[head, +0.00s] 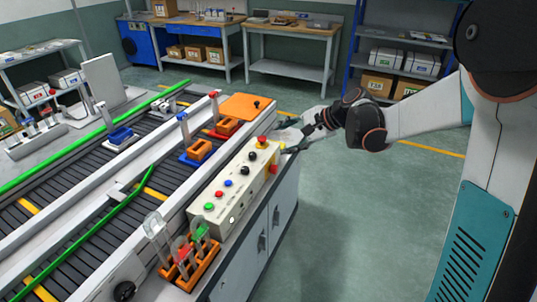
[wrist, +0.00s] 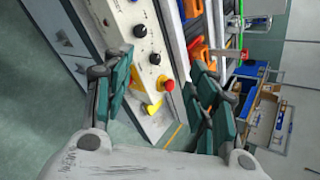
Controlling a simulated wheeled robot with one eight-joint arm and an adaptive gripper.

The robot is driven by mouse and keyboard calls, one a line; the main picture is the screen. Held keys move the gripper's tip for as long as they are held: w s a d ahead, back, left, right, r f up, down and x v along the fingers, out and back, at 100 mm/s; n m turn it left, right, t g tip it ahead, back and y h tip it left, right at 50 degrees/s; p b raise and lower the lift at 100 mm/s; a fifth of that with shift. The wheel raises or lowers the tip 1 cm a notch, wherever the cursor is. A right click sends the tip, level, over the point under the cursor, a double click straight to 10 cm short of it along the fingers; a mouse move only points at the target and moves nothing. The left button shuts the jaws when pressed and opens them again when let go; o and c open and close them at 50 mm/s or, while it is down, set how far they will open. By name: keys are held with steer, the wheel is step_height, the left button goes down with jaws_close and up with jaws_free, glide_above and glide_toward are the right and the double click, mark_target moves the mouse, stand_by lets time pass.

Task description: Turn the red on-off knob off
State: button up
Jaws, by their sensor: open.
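A control box (head: 228,185) stands along the right edge of the conveyor bench. A red knob (head: 273,169) with yellow beside it is on its side near the far end. A red mushroom-shaped button (head: 262,140) on a yellow base is on top at that end; it also shows in the wrist view (wrist: 169,86). A yellow piece (wrist: 152,108) shows below it there, with the side knob's red part not clearly seen. My gripper (head: 297,140) is just beyond the box's far end. Its fingers (wrist: 160,72) are open and empty, with the box end between them in the picture.
The box top carries black knobs (head: 252,156) and green, red and blue buttons (head: 209,207). An orange rack (head: 190,268) is at its near end. An orange plate (head: 245,104) lies behind the far end. The floor (head: 345,205) at right is clear.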

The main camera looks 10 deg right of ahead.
steer(key=w+d+f+m+t+y+b, duration=0.1)
steer(key=w+d+f+m+y, duration=0.15)
steer(key=w+f, duration=0.35)
steer(key=w+d+f+m+y+b, duration=0.1)
steer(key=w+d+f+m, duration=0.25)
steer(key=f, duration=0.45)
steer(key=m+t+y+b, duration=0.2)
steer(key=m+y+b, duration=0.2)
steer(key=m+b, duration=0.1)
glide_toward(273, 169)
steer(key=x, duration=0.2)
steer(key=f+x, duration=0.1)
steer(key=x, duration=0.2)
steer(key=w+x, duration=0.1)
steer(key=x, duration=0.2)
steer(key=shift+w+d+f, duration=0.1)
steer(key=shift+d+f, duration=0.05)
steer(key=shift+d, duration=0.25)
steer(key=c, duration=1.1)
